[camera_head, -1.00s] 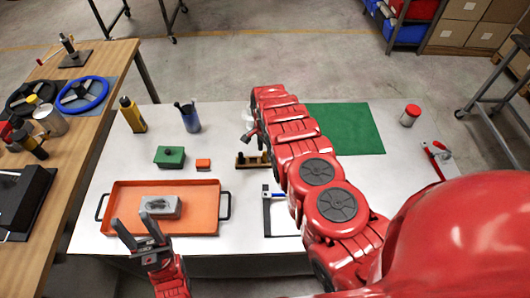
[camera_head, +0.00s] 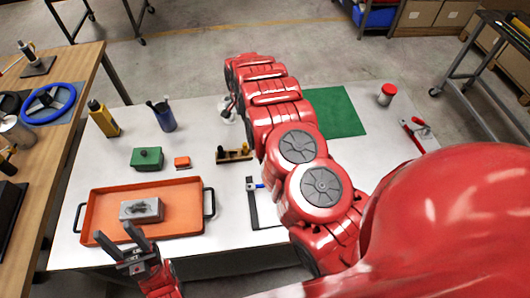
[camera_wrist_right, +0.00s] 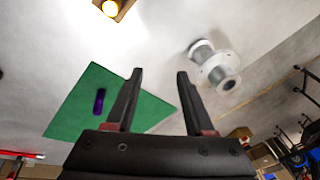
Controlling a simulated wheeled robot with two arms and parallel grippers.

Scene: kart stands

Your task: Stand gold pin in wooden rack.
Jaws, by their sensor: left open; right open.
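A small wooden block (camera_head: 235,154) with dark fittings, seemingly the wooden rack, stands mid-table beside my right arm. In the right wrist view a wooden piece with a round gold top (camera_wrist_right: 110,8) is cut by the top edge; I cannot tell if this is the gold pin standing in the rack. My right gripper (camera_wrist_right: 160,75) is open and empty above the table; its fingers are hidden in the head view. A grey-white flanged spool (camera_wrist_right: 215,66) lies to the right of its fingers. My left gripper (camera_head: 120,238) is open and empty at the orange tray's front edge.
The orange tray (camera_head: 100,204) holds a grey block (camera_head: 142,209). A green box (camera_head: 146,159), orange block (camera_head: 182,162), yellow bottle (camera_head: 103,118) and blue cup (camera_head: 164,117) stand nearby. A green mat (camera_head: 338,112) and a red-lidded jar (camera_head: 387,94) lie right.

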